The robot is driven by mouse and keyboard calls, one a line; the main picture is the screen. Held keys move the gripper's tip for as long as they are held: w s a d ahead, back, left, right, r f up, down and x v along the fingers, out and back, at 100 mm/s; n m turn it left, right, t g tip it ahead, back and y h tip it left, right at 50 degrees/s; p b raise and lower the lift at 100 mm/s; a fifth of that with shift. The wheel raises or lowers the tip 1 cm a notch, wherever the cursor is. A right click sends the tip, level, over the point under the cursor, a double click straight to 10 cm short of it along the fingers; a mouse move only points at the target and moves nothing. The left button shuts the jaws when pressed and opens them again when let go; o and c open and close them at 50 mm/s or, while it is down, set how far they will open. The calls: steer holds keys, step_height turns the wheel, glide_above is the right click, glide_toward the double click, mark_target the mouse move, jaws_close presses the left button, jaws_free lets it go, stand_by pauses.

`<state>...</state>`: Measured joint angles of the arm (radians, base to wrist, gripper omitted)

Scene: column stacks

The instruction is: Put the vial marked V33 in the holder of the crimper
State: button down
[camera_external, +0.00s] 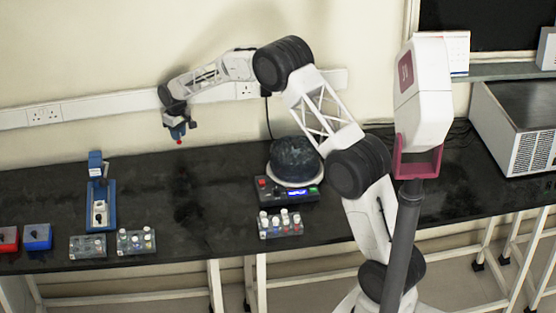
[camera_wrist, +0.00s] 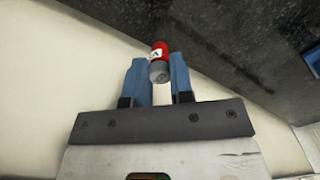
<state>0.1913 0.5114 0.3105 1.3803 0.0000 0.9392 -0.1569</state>
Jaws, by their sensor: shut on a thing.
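My gripper (camera_external: 178,133) is raised above the black bench, to the right of and higher than the blue crimper (camera_external: 95,190). In the wrist view its two blue fingers (camera_wrist: 160,76) are shut on a small vial (camera_wrist: 158,58) with a red body, a white label and a grey end. The label is too small to read, so I cannot tell if it is V33. In the external view the vial's red end (camera_external: 179,141) shows below the fingers. The crimper's holder (camera_external: 99,213) is at its pale front part; its inside is too small to make out.
Two vial racks (camera_external: 87,247) (camera_external: 136,242) stand in front of the crimper, and another rack (camera_external: 280,224) stands before a dark-domed device (camera_external: 295,165). A red box (camera_external: 8,239) and a blue box (camera_external: 37,237) sit far left. The bench between crimper and domed device is clear.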

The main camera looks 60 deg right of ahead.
steer(key=s+d+r+m, duration=0.2)
steer(key=s+d+m, duration=0.2)
steer(key=s+d, duration=1.85)
steer(key=s+d+m, duration=0.2)
steer(key=s+d, duration=0.3)
steer(key=s, duration=0.7)
steer(key=s+d+m, duration=0.2)
steer(key=s+d, duration=0.3)
steer(key=s, duration=0.6)
steer(key=s+d+m, duration=0.1)
steer(key=s+m, duration=0.4)
steer(key=s, duration=2.1)
steer(key=s+a+f+m, duration=0.1)
steer(key=s+a, duration=0.3)
steer(key=s, duration=0.5)
steer(key=s+a+f+m, duration=0.2)
steer(key=s+a+m, duration=0.1)
steer(key=s, duration=0.7)
steer(key=shift+s+a+m, duration=0.2)
steer(key=shift+a+m, duration=0.1)
steer(key=shift+a, duration=0.45)
steer(key=w+d, duration=0.1)
steer(key=d, duration=0.4)
steer(key=d+f, duration=0.1)
steer(key=d, duration=0.4)
steer(key=w+d, duration=0.1)
steer(key=d, duration=0.4)
steer(key=shift+w+d+f, duration=0.2)
steer(key=shift+w+d, duration=0.15)
steer(key=shift+d, duration=0.05)
